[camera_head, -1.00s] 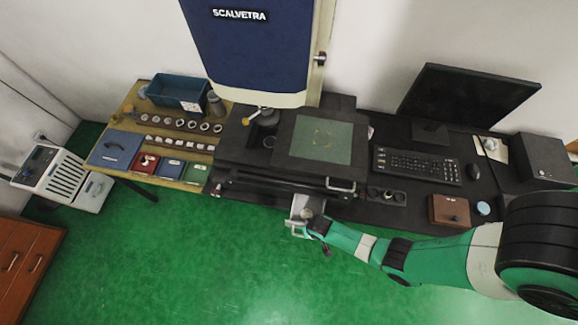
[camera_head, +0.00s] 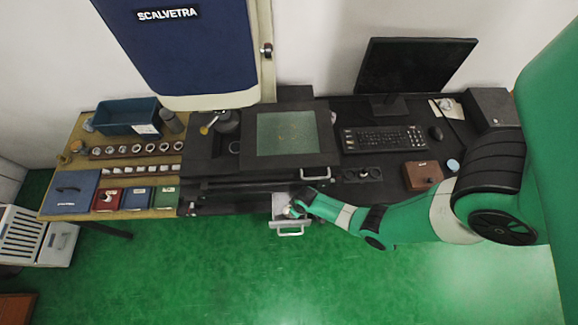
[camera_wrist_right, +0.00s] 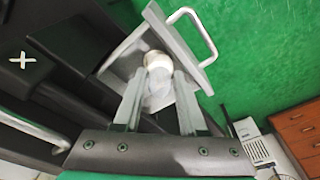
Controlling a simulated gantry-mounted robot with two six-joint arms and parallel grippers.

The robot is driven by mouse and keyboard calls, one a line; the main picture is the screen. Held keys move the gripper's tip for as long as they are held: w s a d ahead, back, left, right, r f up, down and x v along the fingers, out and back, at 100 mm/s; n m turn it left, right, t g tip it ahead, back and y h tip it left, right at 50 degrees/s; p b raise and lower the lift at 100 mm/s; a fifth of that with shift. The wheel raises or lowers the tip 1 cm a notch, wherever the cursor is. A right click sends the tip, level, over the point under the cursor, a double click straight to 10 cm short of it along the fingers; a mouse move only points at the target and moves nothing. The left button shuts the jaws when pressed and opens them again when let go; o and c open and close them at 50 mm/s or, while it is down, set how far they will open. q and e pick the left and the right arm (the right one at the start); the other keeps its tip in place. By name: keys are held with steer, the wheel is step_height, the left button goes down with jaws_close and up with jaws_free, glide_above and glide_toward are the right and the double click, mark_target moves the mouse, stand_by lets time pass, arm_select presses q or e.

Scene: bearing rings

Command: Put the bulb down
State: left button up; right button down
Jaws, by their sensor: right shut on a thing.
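My right gripper (camera_wrist_right: 154,92) is shut on a white bulb (camera_wrist_right: 158,62), whose rounded end shows past the fingertips in the right wrist view. The bulb is over the open grey drawer (camera_wrist_right: 184,42), which has a bar handle on its front. I cannot tell whether the bulb touches the drawer's floor. In the head view my right gripper (camera_head: 293,209) is at the same drawer (camera_head: 279,217), below the machine's front edge, and the bulb is too small to make out clearly. My left gripper is not in view.
The blue and white machine (camera_head: 190,50) stands above the drawer, with a green glass stage (camera_head: 287,134). A keyboard (camera_head: 383,138), monitor (camera_head: 415,65) and brown box (camera_head: 422,176) are to the right. Rings and small boxes lie on the left bench (camera_head: 75,172). Green floor is open in front.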

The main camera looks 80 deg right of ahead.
steer(key=f+b, duration=0.1)
steer(key=w+d+f+b, duration=0.1)
steer(key=f, duration=0.1)
steer(key=w+f+b, duration=0.1)
steer(key=shift+w+d+f, duration=0.2)
steer(key=shift+d+f, duration=0.1)
steer(key=shift+d, duration=0.05)
steer(key=shift+w+d, duration=0.1)
steer(key=shift+w, duration=0.1)
steer(key=f+b, duration=0.3)
steer(key=shift+w+d+f+b, duration=0.2)
steer(key=shift+w+d+b, duration=0.1)
steer(key=shift+w, duration=0.1)
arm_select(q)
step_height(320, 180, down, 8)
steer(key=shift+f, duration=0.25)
arm_select(e)
steer(key=shift+s+a+f, duration=0.1)
steer(key=shift+f, duration=0.15)
steer(key=shift+f, duration=0.15)
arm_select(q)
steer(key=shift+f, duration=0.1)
arm_select(e)
steer(key=shift+c, duration=2.3)
jaws_free()
